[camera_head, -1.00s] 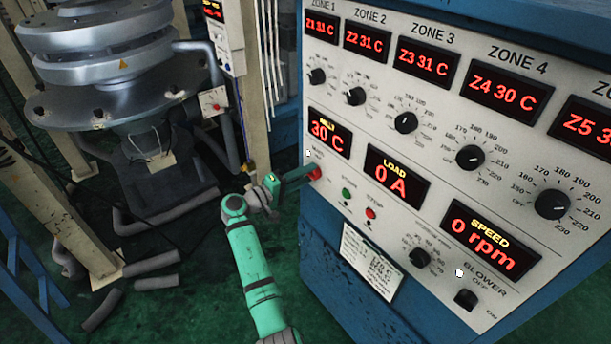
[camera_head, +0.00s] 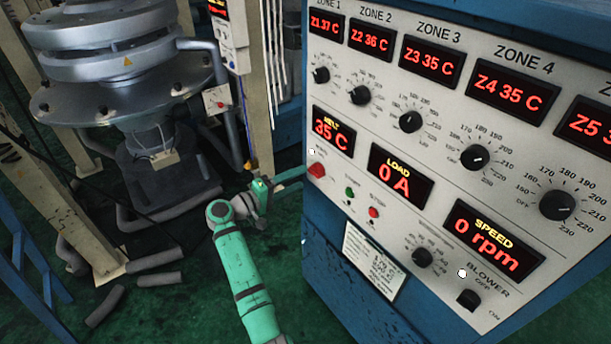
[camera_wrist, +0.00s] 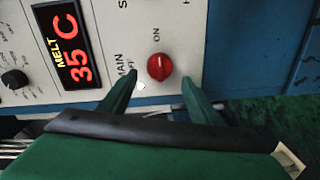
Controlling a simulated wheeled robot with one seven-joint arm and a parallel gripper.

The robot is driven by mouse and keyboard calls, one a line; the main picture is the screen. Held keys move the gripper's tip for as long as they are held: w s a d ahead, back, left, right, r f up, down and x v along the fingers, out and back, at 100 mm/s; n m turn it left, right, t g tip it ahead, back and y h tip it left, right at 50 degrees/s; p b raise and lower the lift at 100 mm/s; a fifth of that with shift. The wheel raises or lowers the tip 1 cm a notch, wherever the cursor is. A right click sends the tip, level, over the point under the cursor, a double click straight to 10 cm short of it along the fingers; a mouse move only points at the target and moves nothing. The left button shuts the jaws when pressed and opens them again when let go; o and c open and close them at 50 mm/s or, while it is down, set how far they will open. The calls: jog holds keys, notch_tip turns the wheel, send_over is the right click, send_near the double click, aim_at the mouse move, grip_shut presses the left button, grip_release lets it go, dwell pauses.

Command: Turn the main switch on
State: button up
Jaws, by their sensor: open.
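The main switch is a round red knob (camera_head: 317,170) at the left edge of the white control panel. In the wrist view the red knob (camera_wrist: 160,67) sits beside the words MAIN, OFF and ON. A pale mark shows on the knob, but I cannot tell for sure which label it points to. My gripper (camera_head: 289,177) is just left of the knob in the head view. In the wrist view my gripper (camera_wrist: 160,85) is open and empty, with one green finger on each side of the knob and a gap to it.
The MELT display (camera_head: 333,138) is above the knob. Green (camera_head: 349,193) and red (camera_head: 373,212) buttons are to its right, with a LOAD display (camera_head: 400,178) and several black dials nearby. A metal tower machine (camera_head: 125,80) and a beige post (camera_head: 255,110) stand left of my arm.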

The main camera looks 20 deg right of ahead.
jog(key=v, duration=0.6)
jog(key=shift+d, duration=0.1)
